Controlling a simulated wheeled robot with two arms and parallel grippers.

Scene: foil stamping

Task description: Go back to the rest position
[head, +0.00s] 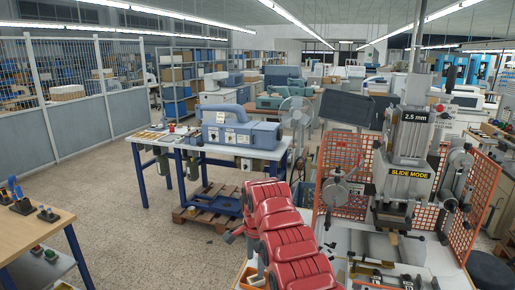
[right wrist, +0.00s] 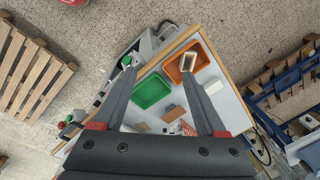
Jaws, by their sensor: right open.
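My right arm is the red segmented one in the middle of the head view, and part of its dark gripper (head: 233,236) shows at its left side. In the right wrist view my right gripper (right wrist: 158,68) has its two dark fingers spread wide, with nothing held between them. The fingers point over a work table with a green tray (right wrist: 152,91) between them and an orange tray (right wrist: 200,52) by the right fingertip. The orange tray holds a pale block. My left gripper does not show in either view.
The stamping machine (head: 407,165) with orange mesh guards (head: 338,160) stands close on the right. A blue-legged table (head: 205,148) carries a blue device (head: 240,132). Wooden pallets (right wrist: 32,75) lie on the floor. Open floor (head: 150,245) spreads at left, beside a wooden-topped table (head: 35,228).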

